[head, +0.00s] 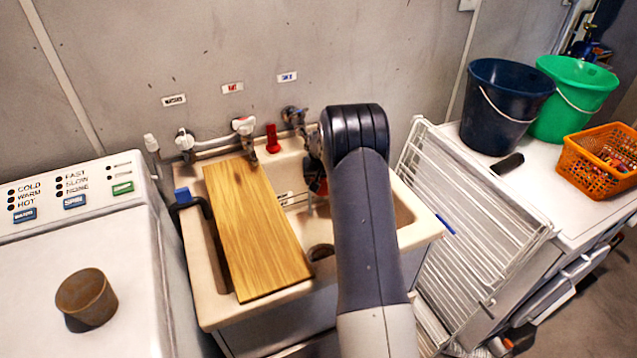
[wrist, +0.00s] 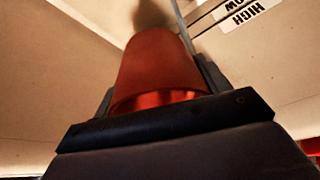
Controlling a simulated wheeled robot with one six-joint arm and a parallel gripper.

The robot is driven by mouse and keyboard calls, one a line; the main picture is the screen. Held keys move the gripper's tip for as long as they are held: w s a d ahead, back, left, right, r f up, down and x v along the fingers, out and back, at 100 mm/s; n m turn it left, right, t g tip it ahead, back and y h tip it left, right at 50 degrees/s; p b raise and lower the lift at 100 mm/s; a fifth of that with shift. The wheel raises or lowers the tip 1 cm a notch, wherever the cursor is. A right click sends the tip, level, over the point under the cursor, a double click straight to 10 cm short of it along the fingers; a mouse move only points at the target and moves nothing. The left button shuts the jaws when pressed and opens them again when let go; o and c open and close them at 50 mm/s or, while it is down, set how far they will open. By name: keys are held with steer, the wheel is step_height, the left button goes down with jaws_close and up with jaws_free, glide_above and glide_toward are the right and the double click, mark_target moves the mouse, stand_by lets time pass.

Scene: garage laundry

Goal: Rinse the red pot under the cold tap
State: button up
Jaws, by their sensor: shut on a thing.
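In the wrist view, the red pot (wrist: 160,70) is a tapered cup between the dark fingers of my gripper (wrist: 158,88), which is shut on it. In the head view, the gripper is low over the right part of the sink (head: 405,212), mostly hidden behind my arm. Only a small dark red patch of the pot (head: 321,187) shows there. The tap under the blue wall label (head: 293,116) reaches toward the gripper; its outlet is hidden. A thin pale streak shows beside the pot in the wrist view; I cannot tell whether it is water.
A wooden board (head: 255,230) covers the sink's left part. A red object (head: 273,138) stands on its back ledge. Another white-handled tap (head: 243,126) is left of it. A wire rack (head: 480,235) stands at right. A brown pot (head: 86,297) sits on the washer.

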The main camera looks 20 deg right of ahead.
steer(key=s+a+b, duration=0.2)
steer(key=s+a, duration=0.2)
steer(key=s, duration=0.2)
steer(key=shift+s+a+b, duration=0.3)
steer(key=shift+b, duration=0.05)
stand_by(1.1)
steer(key=shift+r, duration=0.1)
steer(key=s+a+r, duration=0.3)
steer(key=s+r, duration=0.1)
steer(key=shift+p, duration=0.35)
stand_by(0.3)
stand_by(0.5)
